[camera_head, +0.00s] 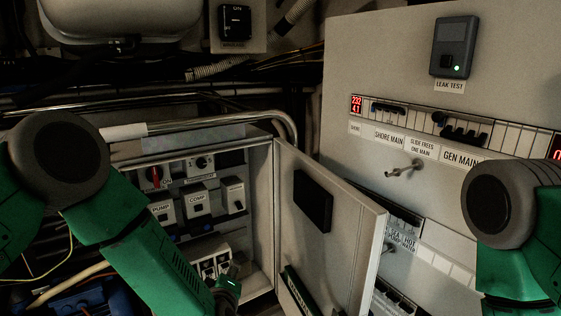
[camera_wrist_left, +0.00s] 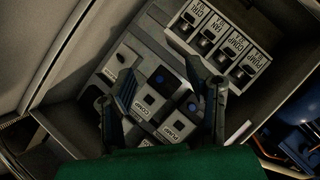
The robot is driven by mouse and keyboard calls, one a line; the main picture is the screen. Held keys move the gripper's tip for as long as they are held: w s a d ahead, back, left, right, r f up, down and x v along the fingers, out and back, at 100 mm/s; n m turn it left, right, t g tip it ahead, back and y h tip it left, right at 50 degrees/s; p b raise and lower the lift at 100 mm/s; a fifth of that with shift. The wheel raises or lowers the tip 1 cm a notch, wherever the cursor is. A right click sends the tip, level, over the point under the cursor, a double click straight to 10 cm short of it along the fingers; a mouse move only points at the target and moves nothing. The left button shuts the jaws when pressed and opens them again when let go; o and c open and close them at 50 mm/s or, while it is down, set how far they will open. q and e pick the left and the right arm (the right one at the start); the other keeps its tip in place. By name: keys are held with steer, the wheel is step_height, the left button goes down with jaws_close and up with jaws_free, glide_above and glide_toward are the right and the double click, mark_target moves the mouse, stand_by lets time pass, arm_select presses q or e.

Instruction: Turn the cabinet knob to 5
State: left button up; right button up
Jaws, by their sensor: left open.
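The open cabinet (camera_head: 268,205) stands at the centre of the head view. On its inner panel a small round dial knob (camera_head: 201,163) sits at the top, right of a red knob (camera_head: 156,177). Its number marks are too small to read. My left gripper (camera_head: 229,288) is low in front of the cabinet, below both knobs and partly cut off by the frame edge. In the left wrist view the gripper (camera_wrist_left: 165,78) is open and empty, its fingers over the COMP block (camera_wrist_left: 146,103) and PUMP block (camera_wrist_left: 182,118). No knob is clearly seen there. My right gripper is out of view.
The cabinet door (camera_head: 335,225) is swung open to the right. A row of labelled switches (camera_wrist_left: 217,43) sits along the cabinet's lower part. A metal pipe (camera_head: 220,118) runs above the cabinet. A larger panel (camera_head: 375,60) stands at the right, with a protruding handle (camera_head: 404,169).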

arm_select(q)
steer(key=s+a+f+m+g+h, duration=0.25)
steer(key=s+f+m+g, duration=0.2)
steer(key=s+f, duration=0.5)
steer(key=s+a+f+m+g, duration=0.2)
steer(key=s+a+g, duration=0.1)
steer(key=s, duration=0.7)
steer(key=s+a+f+m+g, duration=0.2)
steer(key=s+a+m, duration=0.1)
steer(key=s, duration=0.7)
steer(key=s+a+f+m+g, duration=0.2)
steer(key=s+a, duration=0.3)
steer(key=s, duration=0.5)
steer(key=shift+a+f+m+g+y, duration=0.25)
steer(key=shift+a+m+g+y, duration=0.1)
steer(key=shift+m+g, duration=0.45)
steer(key=shift+w, duration=0.2)
